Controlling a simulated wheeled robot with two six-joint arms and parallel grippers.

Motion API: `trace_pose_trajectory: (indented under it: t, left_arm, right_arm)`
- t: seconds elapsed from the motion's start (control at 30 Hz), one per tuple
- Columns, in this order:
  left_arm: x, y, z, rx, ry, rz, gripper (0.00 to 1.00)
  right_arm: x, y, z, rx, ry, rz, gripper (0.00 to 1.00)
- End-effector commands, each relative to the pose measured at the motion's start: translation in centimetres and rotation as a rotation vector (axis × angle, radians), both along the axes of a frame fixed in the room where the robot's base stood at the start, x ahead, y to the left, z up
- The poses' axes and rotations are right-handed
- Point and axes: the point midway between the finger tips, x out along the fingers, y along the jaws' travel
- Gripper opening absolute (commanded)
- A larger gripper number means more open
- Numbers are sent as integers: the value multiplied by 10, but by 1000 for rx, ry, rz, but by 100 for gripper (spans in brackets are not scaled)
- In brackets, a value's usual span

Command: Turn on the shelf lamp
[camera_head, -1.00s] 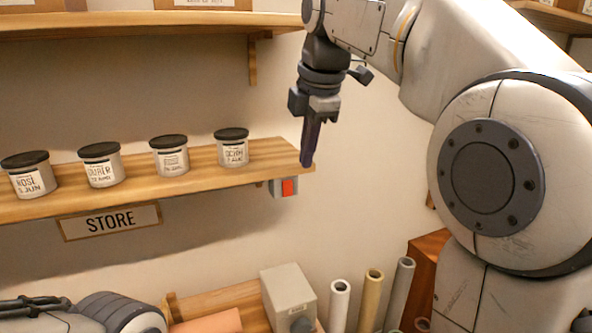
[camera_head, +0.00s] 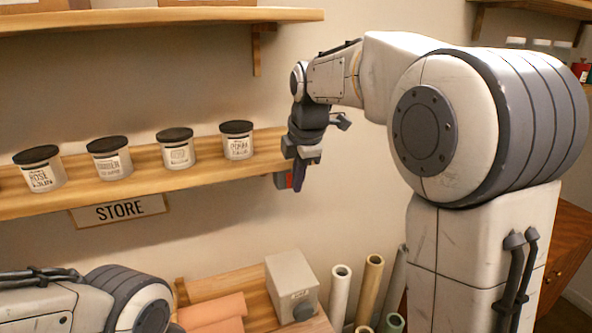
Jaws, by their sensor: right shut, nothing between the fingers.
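A small grey box with a red switch (camera_head: 290,180) hangs under the right end of the shelf (camera_head: 225,172). My right gripper (camera_head: 298,186) is shut and empty, its fingers pointing down in front of the switch and hiding part of it. I cannot tell whether the fingers touch the switch. No lamp or lit glow can be made out. My left gripper is out of view; only part of my left arm shows at the bottom left.
Several lidded jars (camera_head: 237,141) stand along the shelf, above a STORE sign (camera_head: 120,210). An upper shelf (camera_head: 160,17) runs overhead. Below are a grey box (camera_head: 290,283) with a knob and several upright rolls (camera_head: 341,292).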

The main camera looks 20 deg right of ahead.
Motion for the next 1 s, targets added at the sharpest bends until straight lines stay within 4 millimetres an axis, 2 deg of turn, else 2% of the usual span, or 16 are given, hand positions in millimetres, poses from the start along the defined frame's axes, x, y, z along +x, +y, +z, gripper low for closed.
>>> trace_pose_trajectory:
  t: [0.13, 0.47, 0.57, 0.7, 0.77, 1.0]
  left_arm:
    - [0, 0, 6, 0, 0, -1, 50]
    - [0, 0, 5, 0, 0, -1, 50]
    - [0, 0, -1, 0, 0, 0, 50]
    - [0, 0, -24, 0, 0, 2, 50]
    - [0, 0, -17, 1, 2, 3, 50]
    - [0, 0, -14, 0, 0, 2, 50]
  right_arm:
    - [8, 1, -1, 0, 0, 0, 0]
    - [9, 0, -2, 0, -1, 0, 0]
    - [10, 0, -5, 1, -13, 0, 0]
    - [13, 0, -12, 4, -71, 0, 0]
    - [14, 1, -4, 4, -75, 0, 0]
    - [14, 1, -2, 4, -75, 0, 0]
